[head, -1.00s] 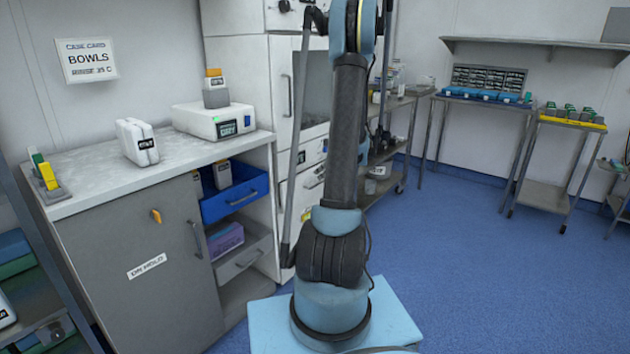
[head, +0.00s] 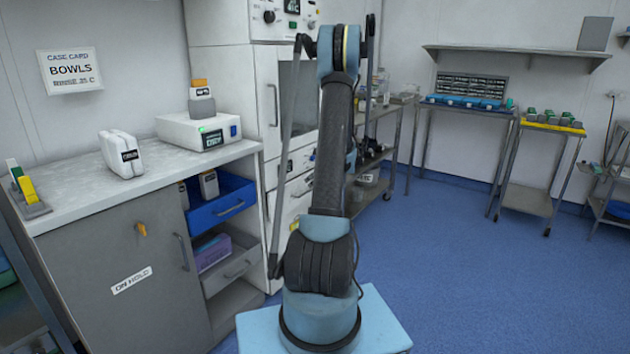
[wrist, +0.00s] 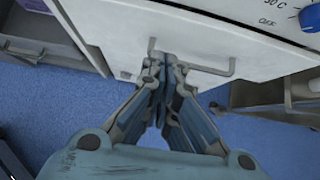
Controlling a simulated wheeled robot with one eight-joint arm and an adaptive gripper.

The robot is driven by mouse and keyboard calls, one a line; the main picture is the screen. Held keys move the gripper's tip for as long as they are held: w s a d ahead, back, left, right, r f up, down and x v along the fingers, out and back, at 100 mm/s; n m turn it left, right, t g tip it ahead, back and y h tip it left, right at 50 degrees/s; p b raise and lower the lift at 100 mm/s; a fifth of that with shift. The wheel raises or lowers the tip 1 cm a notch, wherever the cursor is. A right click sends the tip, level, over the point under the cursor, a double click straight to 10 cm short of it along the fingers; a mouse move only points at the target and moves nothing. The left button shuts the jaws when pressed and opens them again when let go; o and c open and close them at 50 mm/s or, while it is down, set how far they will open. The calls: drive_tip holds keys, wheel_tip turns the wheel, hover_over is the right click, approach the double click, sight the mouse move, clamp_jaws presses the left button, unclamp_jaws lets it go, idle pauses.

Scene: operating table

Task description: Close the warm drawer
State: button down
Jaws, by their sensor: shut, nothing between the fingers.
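The white warming cabinet (head: 216,60) stands left of my arm in the head view. Its lower drawer front (head: 296,200) is partly hidden behind my arm. In the wrist view a white front (wrist: 225,45) with a grey bar handle (wrist: 208,70) fills the upper middle. My gripper (wrist: 166,62) is shut and empty, its fingertips at the left part of that handle; I cannot tell whether they touch it. How far the drawer stands out is unclear. My gripper is hidden in the head view.
A blue drawer (head: 222,206) stands partly out of the grey counter (head: 100,265) on the left. A blue knob (wrist: 311,17) is at the wrist view's upper right. Steel carts (head: 530,200) stand at the back right. Blue floor (head: 470,270) is clear at right.

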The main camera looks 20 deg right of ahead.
sight(293, 183)
drive_tip(key=shift+w+a+f, duration=0.45)
drive_tip(key=shift+w+a, duration=0.25)
drive_tip(key=shift+w, duration=0.2)
drive_tip(key=shift+w+a+f, duration=0.5)
drive_tip(key=shift+w+a, duration=0.15)
drive_tip(key=shift+w, duration=0.25)
drive_tip(key=shift+w+a+f, duration=0.45)
drive_tip(key=shift+w+a, duration=0.25)
drive_tip(key=shift+w, duration=0.2)
drive_tip(key=shift+w+a+r, duration=0.1)
drive_tip(key=shift+w+a, duration=0.75)
drive_tip(key=shift+w, duration=0.3)
